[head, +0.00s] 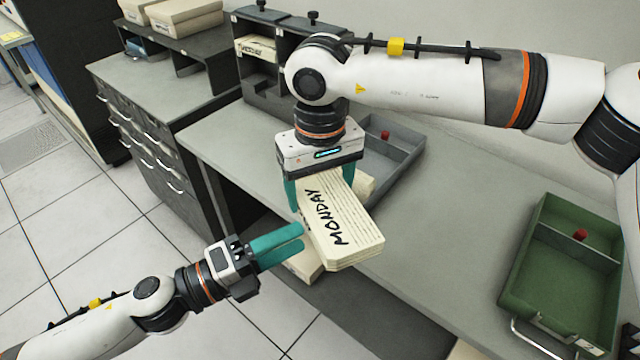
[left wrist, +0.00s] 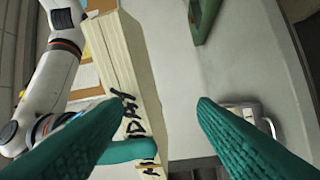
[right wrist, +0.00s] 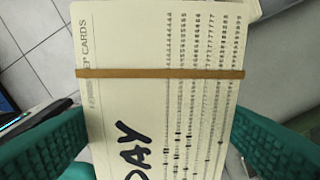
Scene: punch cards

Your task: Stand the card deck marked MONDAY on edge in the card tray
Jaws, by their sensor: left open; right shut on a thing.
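The MONDAY deck (head: 345,228), cream cards with black lettering, is held flat-side up, tilted, over the desk's front edge. My right gripper (head: 320,184) is shut on its far end. In the right wrist view the deck (right wrist: 160,100) has a brown band around it and lies between the teal fingers. My left gripper (head: 300,240) is open, just left of the deck; any contact is unclear. The left wrist view shows the deck (left wrist: 120,65) beyond its spread fingers (left wrist: 155,130). A grey tray (head: 415,150) with a red knob sits behind, partly hidden by my right gripper.
A green tray (head: 510,290) with a red knob stands at the desk's right. Another cream block (head: 363,185) shows behind the deck, and one (head: 303,265) below it. A dark shelf unit (head: 262,95) stands at the back. The desk between the trays (head: 460,210) is clear.

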